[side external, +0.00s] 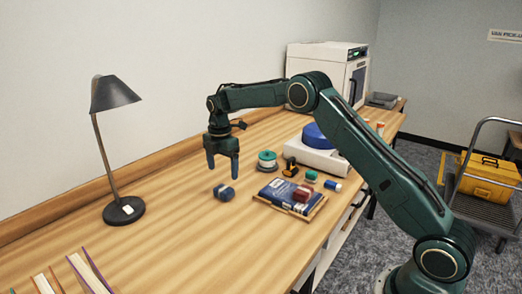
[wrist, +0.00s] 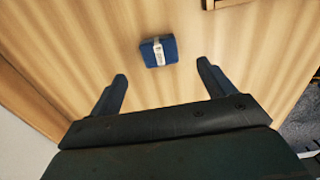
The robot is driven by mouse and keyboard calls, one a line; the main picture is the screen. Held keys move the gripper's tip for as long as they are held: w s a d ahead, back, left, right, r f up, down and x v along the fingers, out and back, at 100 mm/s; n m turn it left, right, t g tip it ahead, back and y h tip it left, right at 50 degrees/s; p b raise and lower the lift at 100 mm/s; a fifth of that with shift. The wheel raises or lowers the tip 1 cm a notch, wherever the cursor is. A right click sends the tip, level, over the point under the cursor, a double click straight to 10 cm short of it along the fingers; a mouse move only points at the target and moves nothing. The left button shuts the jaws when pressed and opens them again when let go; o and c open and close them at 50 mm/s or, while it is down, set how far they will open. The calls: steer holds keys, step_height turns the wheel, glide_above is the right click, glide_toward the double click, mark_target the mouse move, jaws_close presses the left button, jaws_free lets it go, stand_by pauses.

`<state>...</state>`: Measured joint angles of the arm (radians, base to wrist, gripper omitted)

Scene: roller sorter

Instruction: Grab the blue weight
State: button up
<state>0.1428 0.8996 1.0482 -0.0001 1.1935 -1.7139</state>
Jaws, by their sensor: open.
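The blue weight (side external: 224,192) is a small dark blue piece lying on the wooden table. In the wrist view the blue weight (wrist: 158,51) shows a pale label band across its middle and lies beyond the fingertips, roughly between their lines. My gripper (side external: 222,171) points down above the table, a little above the weight in the side view. In the wrist view my gripper (wrist: 162,70) has its two fingers spread wide with nothing between them. The gripper appears apart from the weight.
A blue book or packet (side external: 278,198) with a red item (side external: 301,194) on it lies right of the weight. A green-and-white spool (side external: 267,160), a small yellow item (side external: 290,167) and a white device (side external: 310,155) stand behind. A desk lamp (side external: 124,210) stands left. Table between is clear.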

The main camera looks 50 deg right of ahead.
mark_target(223, 188)
steer(key=shift+f, duration=0.9)
steer(key=shift+f, duration=2.6)
steer(key=shift+w, duration=0.1)
steer(key=c, duration=1.4)
steer(key=shift+r, duration=0.1)
steer(key=shift+r, duration=0.1)
step_height(223, 188, up, 20)
steer(key=shift+f, duration=0.1)
